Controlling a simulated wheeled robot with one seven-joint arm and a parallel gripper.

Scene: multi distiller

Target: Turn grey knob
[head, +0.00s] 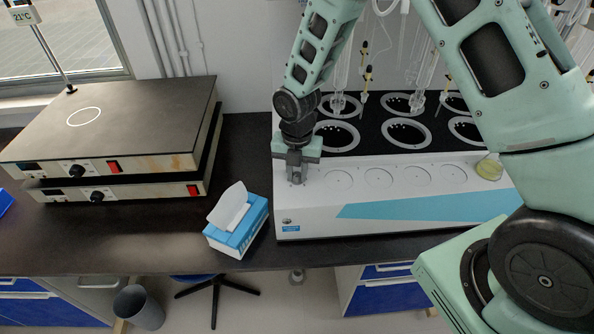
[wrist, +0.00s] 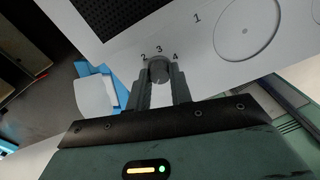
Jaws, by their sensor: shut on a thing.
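The grey knob (wrist: 159,70) sits on the white front panel of the multi distiller (head: 420,208), with the marks 2, 3 and 4 printed around it in the wrist view. My gripper (wrist: 160,76) is shut on the knob, with one finger on each side of it. In the head view my gripper (head: 296,176) points down at the left end of the panel, and its fingers hide the knob there. The knob's pointer cannot be made out.
A blue and white tissue box (head: 238,222) stands just left of the distiller. Two stacked hot plates (head: 120,140) are at the left. Glassware (head: 425,70) stands over the heating wells behind the panel. A glass dish (head: 489,168) sits at the panel's right.

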